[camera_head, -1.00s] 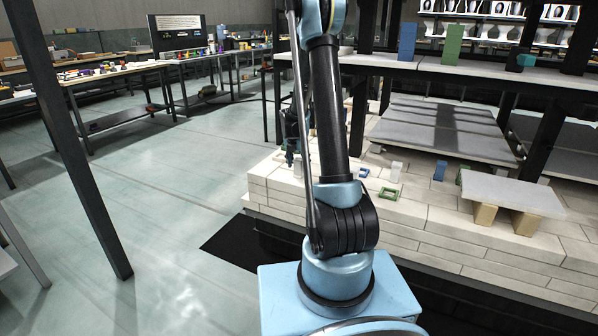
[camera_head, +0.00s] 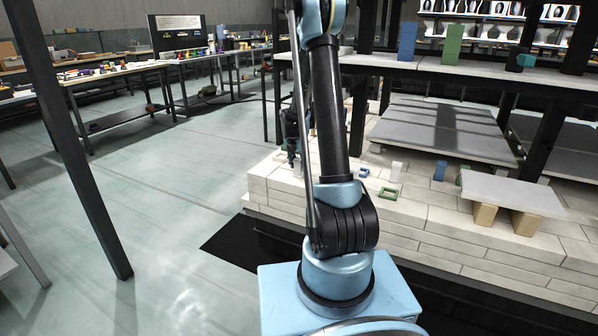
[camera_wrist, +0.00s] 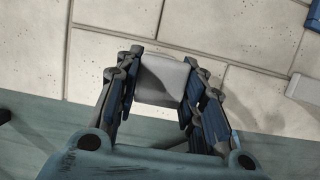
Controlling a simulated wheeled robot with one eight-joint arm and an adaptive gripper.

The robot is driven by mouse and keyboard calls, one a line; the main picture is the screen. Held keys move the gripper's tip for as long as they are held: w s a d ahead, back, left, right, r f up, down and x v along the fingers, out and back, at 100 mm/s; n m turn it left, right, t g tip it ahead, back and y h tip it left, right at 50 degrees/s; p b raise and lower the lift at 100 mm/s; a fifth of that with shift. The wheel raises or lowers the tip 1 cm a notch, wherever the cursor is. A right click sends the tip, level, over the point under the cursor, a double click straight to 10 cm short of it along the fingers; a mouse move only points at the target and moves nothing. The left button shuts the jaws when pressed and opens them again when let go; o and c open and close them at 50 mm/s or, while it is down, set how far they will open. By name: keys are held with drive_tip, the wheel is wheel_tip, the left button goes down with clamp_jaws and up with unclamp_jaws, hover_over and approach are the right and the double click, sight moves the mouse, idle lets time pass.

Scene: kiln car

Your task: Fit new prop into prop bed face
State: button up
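In the wrist view, a pale grey block-like prop (camera_wrist: 162,80) lies between the two fingers of my gripper (camera_wrist: 162,88). One dark, blue-padded finger stands close along each side of it; I cannot tell whether they press on it. In the head view, my gripper (camera_head: 292,154) points down at the near left end of the pale brick bed (camera_head: 420,212), and the prop there is mostly hidden. A green square frame (camera_head: 388,193) lies on the bed to the right, with a small white block (camera_head: 396,171) standing behind it.
A blue block (camera_head: 440,170) stands further right on the bed. A grey slab (camera_head: 511,194) rests on tan props (camera_head: 485,213) at the right. Grey shelves lie behind. A dark upright post (camera_head: 70,140) stands at left, with open floor beyond it.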

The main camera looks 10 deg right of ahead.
drive_tip(key=shift+r, duration=0.45)
idle(0.7)
drive_tip(key=shift+r, duration=1.65)
drive_tip(key=shift+r, duration=0.15)
drive_tip(key=shift+r, duration=1)
drive_tip(key=shift+w+r, duration=0.1)
drive_tip(key=shift+w, duration=0.05)
drive_tip(key=w+a+f, duration=0.1)
drive_tip(key=w+a, duration=0.2)
drive_tip(key=w, duration=0.6)
drive_tip(key=w+a+f, duration=0.2)
drive_tip(key=w+a, duration=0.1)
drive_tip(key=w, duration=0.7)
idle(0.7)
drive_tip(key=shift+f, duration=0.1)
idle(0.4)
drive_tip(key=shift+s+d+f, duration=0.1)
drive_tip(key=shift+f, duration=0.2)
